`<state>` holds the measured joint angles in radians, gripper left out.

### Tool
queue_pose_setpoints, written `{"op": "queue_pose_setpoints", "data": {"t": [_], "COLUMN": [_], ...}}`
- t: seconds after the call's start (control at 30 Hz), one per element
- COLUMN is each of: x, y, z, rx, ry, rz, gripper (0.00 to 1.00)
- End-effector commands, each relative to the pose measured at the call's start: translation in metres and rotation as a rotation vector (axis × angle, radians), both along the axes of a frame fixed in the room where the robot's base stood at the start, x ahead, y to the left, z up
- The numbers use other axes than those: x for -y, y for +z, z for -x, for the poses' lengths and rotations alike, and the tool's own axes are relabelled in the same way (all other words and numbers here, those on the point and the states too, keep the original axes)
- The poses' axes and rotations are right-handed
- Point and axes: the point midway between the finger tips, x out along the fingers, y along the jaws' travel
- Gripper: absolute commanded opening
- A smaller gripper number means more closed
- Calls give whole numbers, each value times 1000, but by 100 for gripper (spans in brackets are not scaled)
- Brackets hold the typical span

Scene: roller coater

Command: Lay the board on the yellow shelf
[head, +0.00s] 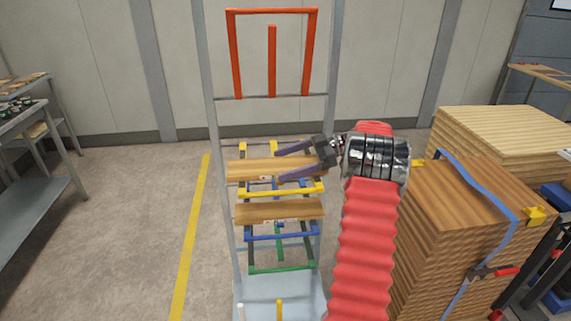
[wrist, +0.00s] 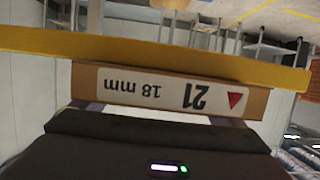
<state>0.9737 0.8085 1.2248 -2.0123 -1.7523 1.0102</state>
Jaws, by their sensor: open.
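The wooden board (head: 244,168) lies across the yellow shelf (head: 290,189) on the rack in the head view. In the wrist view the board's end face (wrist: 150,88) shows an upside-down label reading 21 and 18 mm. The shelf's yellow bar (wrist: 200,58) runs along the board's edge there. My gripper (head: 279,165) reaches in from the right with its two fingers spread at the board. In the wrist view the gripper (wrist: 160,112) has a finger towards each side of the board end; the fingertips are hidden.
A second board (head: 280,211) lies on the blue shelf (head: 285,236) just below. A green shelf (head: 282,269) is lower, and a red frame (head: 273,55) is at the top. A strapped wood stack (head: 440,200) stands close on the right.

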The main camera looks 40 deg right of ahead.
Motion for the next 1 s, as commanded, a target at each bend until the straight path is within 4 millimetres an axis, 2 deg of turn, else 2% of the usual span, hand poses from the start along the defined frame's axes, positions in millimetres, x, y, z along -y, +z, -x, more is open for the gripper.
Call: {"op": "queue_pose_setpoints", "data": {"t": [0.13,0.27,0.8,1.0], "x": [0,9,77,92], "y": [3,5,31,37], "z": [0,6,53,62], "rx": [1,1,1,1], "ry": [0,-1,-2,-1], "rz": [1,1,2,1], "gripper": [93,93,93,93]}}
